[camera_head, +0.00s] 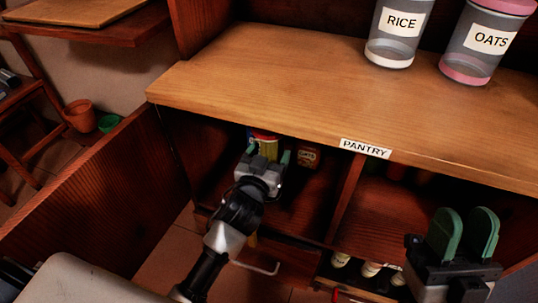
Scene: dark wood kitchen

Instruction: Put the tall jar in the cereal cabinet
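Two tall clear jars stand upright on the wooden counter: the RICE jar (388,55) with a white base, and the OATS jar (466,70) with a pink lid and base. Their tops are partly cut off or close to the frame edge. I cannot tell which jar is the tall one. My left gripper (267,153) reaches into the left compartment of the open cabinet (366,148) labelled PANTRY. My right gripper (466,225) is open and empty before the right compartment.
A small red-brown box (307,157) sits in the left compartment. Several light-topped containers (371,269) stand low at the right. An open wooden door (95,205) stands at the left. A divider (345,200) separates the compartments. The counter (260,75) left of the jars is clear.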

